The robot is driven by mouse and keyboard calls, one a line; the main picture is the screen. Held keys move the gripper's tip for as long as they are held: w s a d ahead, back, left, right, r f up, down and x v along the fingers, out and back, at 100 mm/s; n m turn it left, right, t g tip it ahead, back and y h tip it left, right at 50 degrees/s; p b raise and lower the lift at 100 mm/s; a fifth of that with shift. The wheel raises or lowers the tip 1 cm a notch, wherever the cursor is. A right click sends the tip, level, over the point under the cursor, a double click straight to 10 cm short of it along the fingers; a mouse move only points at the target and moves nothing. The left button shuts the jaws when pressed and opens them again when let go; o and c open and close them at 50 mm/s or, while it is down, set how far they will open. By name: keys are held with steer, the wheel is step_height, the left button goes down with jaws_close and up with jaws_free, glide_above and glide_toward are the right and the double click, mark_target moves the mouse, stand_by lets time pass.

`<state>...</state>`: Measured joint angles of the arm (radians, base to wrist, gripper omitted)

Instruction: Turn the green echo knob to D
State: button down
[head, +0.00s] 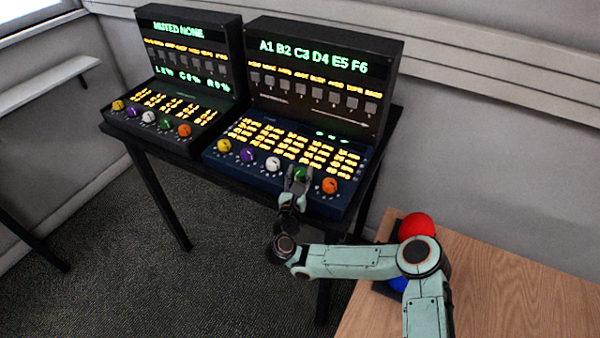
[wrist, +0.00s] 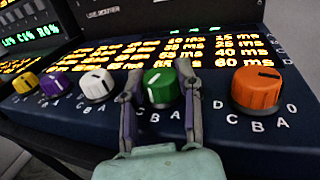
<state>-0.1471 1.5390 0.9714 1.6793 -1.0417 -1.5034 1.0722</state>
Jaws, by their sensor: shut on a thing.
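The green knob (wrist: 159,86) is on the front panel of the right-hand console, between the white knob (wrist: 96,84) and the orange knob (wrist: 256,90). My gripper (wrist: 160,92) is shut on the green knob, with one finger on each side of it. A white pointer mark shows on the knob's face, toward its upper left. The letters around the green knob are mostly hidden by my fingers. In the head view the green knob (head: 301,174) shows between the fingertips, partly covered.
The orange knob stands close to the right finger and the white knob close to the left. A purple knob (head: 248,156) and a yellow knob (head: 224,146) sit further left. A second console (head: 170,125) stands at the left. A wooden table (head: 490,270) with a red ball (head: 416,226) is at the right.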

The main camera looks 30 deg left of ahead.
steer(key=m+h, duration=0.2)
steer(key=h, duration=0.2)
steer(key=m+h, duration=0.3)
steer(key=h, duration=0.1)
steer(key=shift+a+t, duration=0.1)
steer(key=shift+t, duration=0.2)
steer(key=shift+m+g+h, duration=0.7)
steer(key=shift+m+h, duration=0.9)
steer(key=shift+h, duration=0.7)
steer(key=shift+w, duration=0.1)
steer(key=c, duration=0.7)
jaws_free()
steer(key=shift+c, duration=0.2)
